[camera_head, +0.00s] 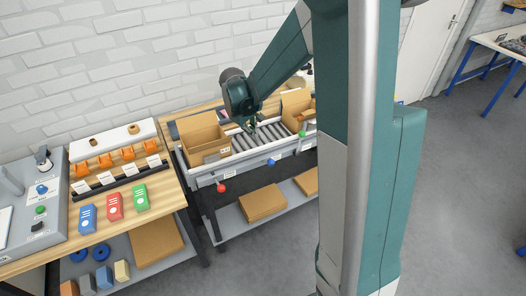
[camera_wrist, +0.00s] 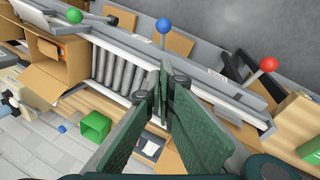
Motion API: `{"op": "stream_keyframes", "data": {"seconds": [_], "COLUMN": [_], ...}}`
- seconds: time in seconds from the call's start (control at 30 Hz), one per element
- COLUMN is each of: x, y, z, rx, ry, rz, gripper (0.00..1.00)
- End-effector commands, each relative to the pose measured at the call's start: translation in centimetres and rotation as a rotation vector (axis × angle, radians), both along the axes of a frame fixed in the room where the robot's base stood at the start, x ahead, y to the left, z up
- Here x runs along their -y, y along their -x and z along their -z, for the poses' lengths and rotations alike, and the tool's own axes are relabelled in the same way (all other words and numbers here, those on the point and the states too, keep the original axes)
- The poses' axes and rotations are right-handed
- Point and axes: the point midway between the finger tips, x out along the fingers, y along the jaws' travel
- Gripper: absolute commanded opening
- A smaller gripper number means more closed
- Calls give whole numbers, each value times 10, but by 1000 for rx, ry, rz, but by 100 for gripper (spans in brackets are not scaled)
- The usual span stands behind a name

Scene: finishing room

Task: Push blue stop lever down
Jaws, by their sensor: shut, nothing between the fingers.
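The blue stop lever (camera_head: 271,162) is a blue ball knob on a short stem at the front rail of the roller conveyor. It also shows in the wrist view at top middle (camera_wrist: 163,25). My gripper (camera_head: 253,126) is above the rollers, behind the blue knob and apart from it. In the wrist view my gripper (camera_wrist: 164,70) has its dark green fingers together and empty, with the tips below the blue knob in the picture. I cannot tell the exact height gap.
A red knob (camera_head: 222,188) and a green knob (camera_head: 302,134) sit on the same rail. An open cardboard box (camera_head: 204,142) stands on the conveyor's left, another (camera_head: 295,106) on its right. Grey rollers (camera_head: 258,137) lie between. Flat cartons (camera_head: 263,203) lie on the lower shelf.

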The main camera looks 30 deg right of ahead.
Motion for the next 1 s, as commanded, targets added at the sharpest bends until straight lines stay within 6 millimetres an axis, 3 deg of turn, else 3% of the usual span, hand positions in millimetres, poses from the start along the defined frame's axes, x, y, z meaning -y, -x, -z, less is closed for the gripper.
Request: {"op": "stream_keyframes", "data": {"seconds": [0.37, 1.0], "x": [4, 23], "y": [-2, -11], "z": [13, 79], "rx": [0, 0], "ry": [0, 0], "rz": [0, 1], "gripper": [0, 0]}}
